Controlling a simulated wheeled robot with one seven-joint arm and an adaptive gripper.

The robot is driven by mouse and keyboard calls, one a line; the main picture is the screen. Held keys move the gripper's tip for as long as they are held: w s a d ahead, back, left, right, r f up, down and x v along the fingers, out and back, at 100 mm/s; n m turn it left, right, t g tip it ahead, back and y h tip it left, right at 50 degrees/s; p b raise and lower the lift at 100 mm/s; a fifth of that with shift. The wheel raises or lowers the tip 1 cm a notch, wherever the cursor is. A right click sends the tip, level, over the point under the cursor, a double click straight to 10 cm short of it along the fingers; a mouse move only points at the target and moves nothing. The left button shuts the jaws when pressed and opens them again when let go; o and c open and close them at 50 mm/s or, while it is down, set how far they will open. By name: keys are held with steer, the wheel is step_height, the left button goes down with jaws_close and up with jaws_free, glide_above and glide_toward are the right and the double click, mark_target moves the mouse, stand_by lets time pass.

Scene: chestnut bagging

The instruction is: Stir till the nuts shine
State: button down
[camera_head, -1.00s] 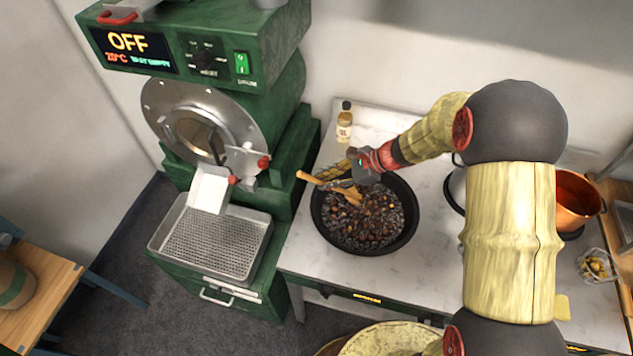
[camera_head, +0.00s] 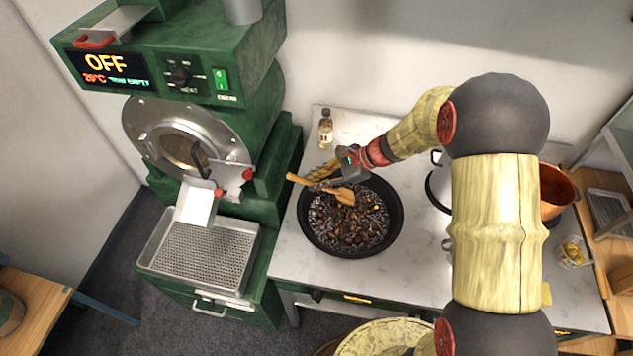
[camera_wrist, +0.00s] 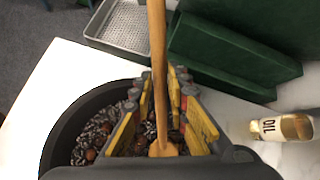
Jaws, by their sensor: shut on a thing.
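A dark round pan (camera_head: 392,232) stands on the marble counter, filled with brown nuts (camera_head: 345,222) among small dark grains or pebbles. My gripper (camera_head: 326,182) is over the pan's back rim, shut on a wooden spoon (camera_head: 345,196). The spoon's handle points up and left, and its broad end is over the nuts; I cannot tell how deep it reaches. In the wrist view the spoon's handle (camera_wrist: 157,60) runs between my yellow-padded fingers (camera_wrist: 160,110), and the pan (camera_wrist: 62,130) with nuts lies below. Part of the nuts is hidden by the fingers.
An oil bottle (camera_head: 326,130) stands on the counter behind the pan. A green roasting machine (camera_head: 190,130) reading OFF, with a perforated tray (camera_head: 200,250), is on the left. A copper pot (camera_head: 557,190) and a small glass bowl (camera_head: 573,253) are on the right.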

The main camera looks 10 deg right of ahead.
step_height(320, 180, up, 9)
steer(key=p, duration=0.6)
stand_by(0.6)
